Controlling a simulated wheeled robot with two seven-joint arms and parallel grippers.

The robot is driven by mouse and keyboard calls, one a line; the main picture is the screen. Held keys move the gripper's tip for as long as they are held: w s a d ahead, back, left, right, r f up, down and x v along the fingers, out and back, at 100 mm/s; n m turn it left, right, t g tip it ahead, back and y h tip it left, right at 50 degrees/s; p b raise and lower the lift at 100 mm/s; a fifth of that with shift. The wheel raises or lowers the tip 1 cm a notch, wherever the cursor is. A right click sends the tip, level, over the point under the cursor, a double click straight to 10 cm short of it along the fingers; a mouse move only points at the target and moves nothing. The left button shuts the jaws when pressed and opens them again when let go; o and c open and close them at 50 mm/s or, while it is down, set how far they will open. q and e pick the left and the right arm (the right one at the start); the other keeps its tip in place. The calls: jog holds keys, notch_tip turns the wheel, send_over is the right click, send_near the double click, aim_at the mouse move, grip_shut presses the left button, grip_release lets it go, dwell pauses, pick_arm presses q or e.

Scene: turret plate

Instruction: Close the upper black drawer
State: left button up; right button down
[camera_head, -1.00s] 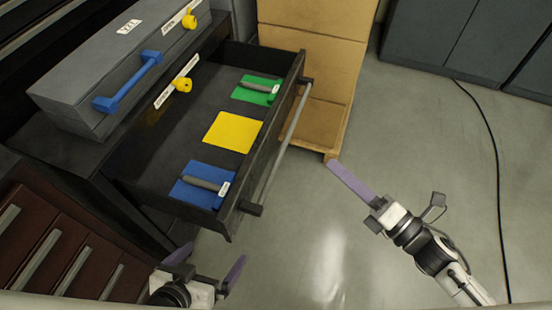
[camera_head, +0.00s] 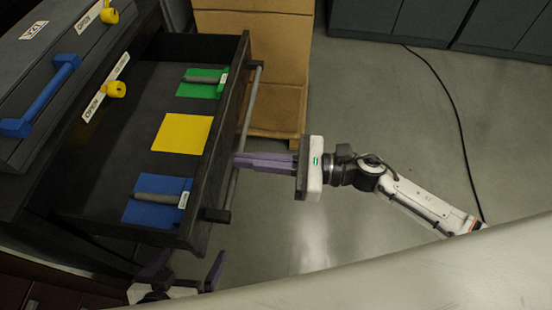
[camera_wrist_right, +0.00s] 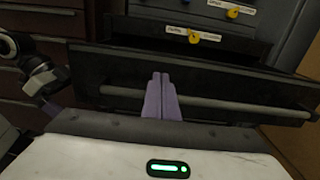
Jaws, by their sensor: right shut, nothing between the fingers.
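The upper black drawer (camera_head: 222,135) stands pulled out. A grey bar handle (camera_head: 247,112) runs along its front. Inside lie a blue mat (camera_head: 135,212) and a green mat (camera_head: 200,90), each with a tool, and a bare yellow mat (camera_head: 182,133). My right gripper (camera_head: 238,160) is shut and empty, its purple fingers pointing at the drawer front and overlapping the handle. My left gripper (camera_head: 192,260) is open and empty below the drawer's near corner.
A grey case with a blue handle (camera_head: 45,95) and yellow knobs (camera_head: 110,15) is at the left. Cardboard boxes (camera_head: 255,45) stand behind the drawer. Grey cabinets (camera_head: 430,20) line the back. A black cable (camera_head: 450,95) crosses the otherwise clear floor at right.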

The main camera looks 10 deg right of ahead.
aim_at(215, 158)
jog(key=shift+x, duration=1.8)
